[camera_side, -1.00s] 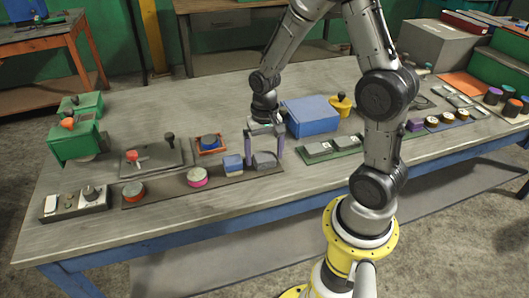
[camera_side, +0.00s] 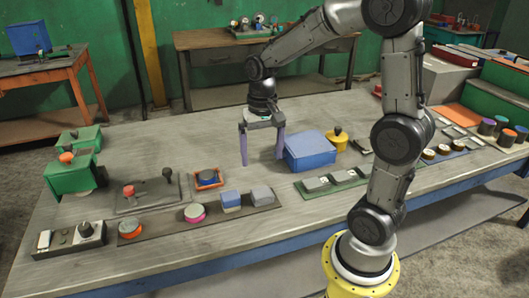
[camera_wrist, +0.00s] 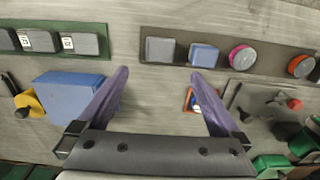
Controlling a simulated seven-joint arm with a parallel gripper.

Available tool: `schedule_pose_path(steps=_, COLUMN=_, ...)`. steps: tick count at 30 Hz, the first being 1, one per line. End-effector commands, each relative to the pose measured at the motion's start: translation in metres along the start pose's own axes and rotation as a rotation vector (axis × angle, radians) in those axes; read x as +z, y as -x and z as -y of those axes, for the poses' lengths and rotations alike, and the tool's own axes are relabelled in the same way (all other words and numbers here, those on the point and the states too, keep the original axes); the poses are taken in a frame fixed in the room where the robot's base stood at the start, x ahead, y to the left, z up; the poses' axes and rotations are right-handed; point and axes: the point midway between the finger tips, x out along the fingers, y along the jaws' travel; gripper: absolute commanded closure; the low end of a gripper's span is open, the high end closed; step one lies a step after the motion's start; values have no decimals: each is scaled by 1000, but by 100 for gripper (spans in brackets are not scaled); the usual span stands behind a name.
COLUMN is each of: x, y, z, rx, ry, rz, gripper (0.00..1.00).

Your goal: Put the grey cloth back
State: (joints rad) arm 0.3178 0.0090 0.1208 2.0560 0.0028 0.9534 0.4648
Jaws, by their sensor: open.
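The grey cloth (camera_side: 262,194), a small grey folded block, sits at the right end of a long dark mat (camera_side: 160,240), beside a blue folded block (camera_side: 230,199). In the wrist view the grey cloth (camera_wrist: 160,50) lies at the left end of the mat, beyond my fingertips. My gripper (camera_side: 262,160) is open and empty, with purple fingers pointing down. It hangs above the table, apart from the cloth. In the wrist view bare table shows between the fingers of my gripper (camera_wrist: 160,73).
A blue box (camera_side: 310,151) and a yellow knobbed item (camera_side: 337,140) stand right of my gripper. A green mat (camera_side: 330,184) with grey blocks lies nearby. An orange tray (camera_side: 207,178) and a lever panel (camera_side: 147,192) are left. Table behind my gripper is clear.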

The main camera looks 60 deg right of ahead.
Motion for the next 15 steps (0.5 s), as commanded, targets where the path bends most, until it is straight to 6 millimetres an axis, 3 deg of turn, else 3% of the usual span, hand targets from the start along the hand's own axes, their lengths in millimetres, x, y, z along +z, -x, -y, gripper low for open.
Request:
schedule_pose_path(steps=5, x=20, y=22, z=3, rx=-28, ry=93, rz=-57, gripper=0)
schedule_pose_path(steps=10, x=70, y=54, z=2, rx=-89, ry=319, rz=-190, gripper=0)
schedule_pose_path(steps=15, x=119, y=71, z=-8, rx=-144, ry=552, rz=-327, gripper=0)
